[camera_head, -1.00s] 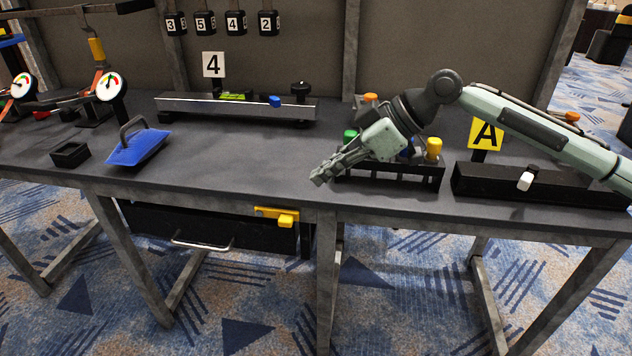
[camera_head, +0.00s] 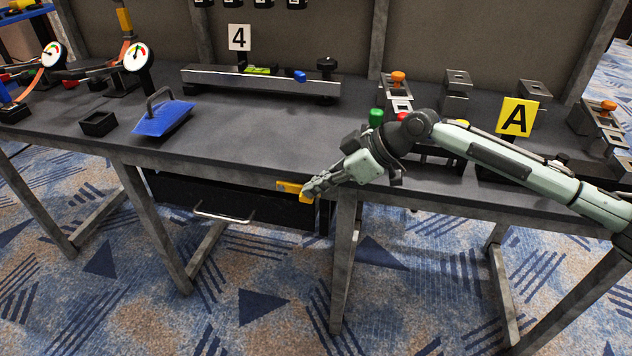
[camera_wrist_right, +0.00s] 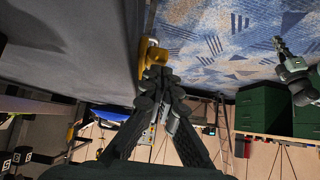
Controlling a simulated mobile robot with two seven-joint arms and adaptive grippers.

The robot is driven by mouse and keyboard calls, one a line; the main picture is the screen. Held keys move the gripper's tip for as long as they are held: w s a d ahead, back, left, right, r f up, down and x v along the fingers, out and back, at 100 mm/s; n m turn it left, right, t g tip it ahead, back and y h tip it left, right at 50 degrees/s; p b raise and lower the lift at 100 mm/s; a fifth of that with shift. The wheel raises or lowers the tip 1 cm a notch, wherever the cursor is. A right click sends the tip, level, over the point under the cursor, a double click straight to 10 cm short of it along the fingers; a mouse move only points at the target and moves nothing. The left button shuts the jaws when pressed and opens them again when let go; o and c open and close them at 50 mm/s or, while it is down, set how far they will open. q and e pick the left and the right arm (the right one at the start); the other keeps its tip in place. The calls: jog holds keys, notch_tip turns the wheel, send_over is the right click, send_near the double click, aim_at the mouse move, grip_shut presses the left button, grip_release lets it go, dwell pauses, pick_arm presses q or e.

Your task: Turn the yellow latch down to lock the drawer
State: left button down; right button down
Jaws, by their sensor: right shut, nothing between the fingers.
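The yellow latch (camera_head: 290,187) sits on the front of the bench at the right end of the black drawer (camera_head: 240,208). The drawer hangs under the bench top and has a silver handle (camera_head: 224,217). My right gripper (camera_head: 307,195) is shut and empty, with its fingertips at the latch's right end, covering part of it. In the right wrist view the shut fingertips (camera_wrist_right: 158,78) are right at the yellow latch (camera_wrist_right: 150,55); I cannot tell whether they touch.
The bench top (camera_head: 260,150) lies just above the drawer. A blue tool with a handle (camera_head: 163,118), a small black box (camera_head: 98,123) and a long grey rail (camera_head: 255,85) stand on it. A yellow "A" sign (camera_head: 517,118) stands at the right. A bench leg (camera_head: 344,270) is just right of the latch.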

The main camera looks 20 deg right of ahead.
pick_arm(q)
jog(key=shift+f+p, duration=0.35)
jog(key=shift+f, duration=0.4)
pick_arm(e)
jog(key=shift+s+d+f, duration=0.1)
jog(key=shift+d+f, duration=0.05)
jog(key=shift+f, duration=0.35)
pick_arm(q)
jog(key=shift+s, duration=0.1)
jog(key=shift+r+p, duration=0.9)
jog(key=shift+p, duration=0.05)
pick_arm(e)
jog(key=shift+r, duration=0.8)
